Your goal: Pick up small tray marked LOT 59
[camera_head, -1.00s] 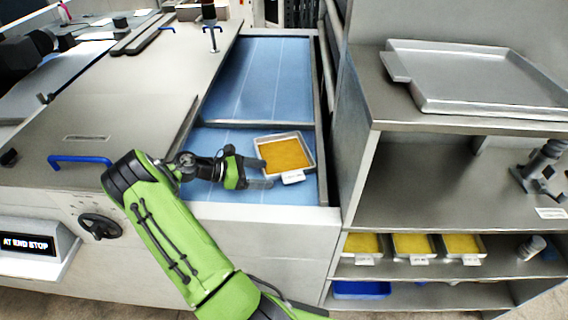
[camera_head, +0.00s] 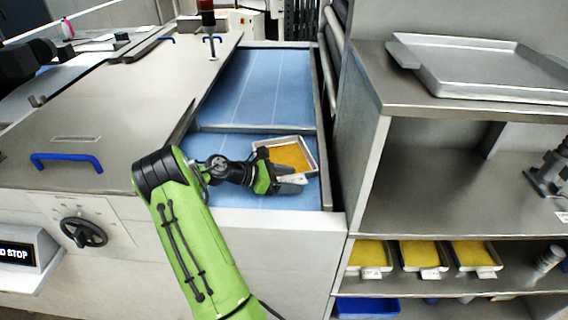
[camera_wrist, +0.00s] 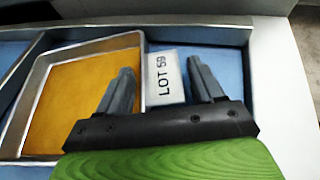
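The small tray (camera_head: 309,150) is a shallow metal tray with a yellow-orange sheet in it, lying on the blue belt. The wrist view shows the tray (camera_wrist: 45,75) with its white tag (camera_wrist: 165,78) reading LOT 59 sticking out from one side. My gripper (camera_head: 299,183) is at the tray's near edge in the head view. In the wrist view my gripper (camera_wrist: 160,80) is open, with one finger on each side of the tag and a gap on both sides. The left finger overlaps the tray's edge in the picture; I cannot tell whether it touches.
Several similar yellow-filled trays (camera_head: 418,272) sit on a lower shelf at right, above a blue bin (camera_head: 367,307). A large empty metal tray (camera_head: 490,70) lies on the top shelf. A raised metal rim (camera_head: 325,185) borders the belt (camera_head: 265,85) at right.

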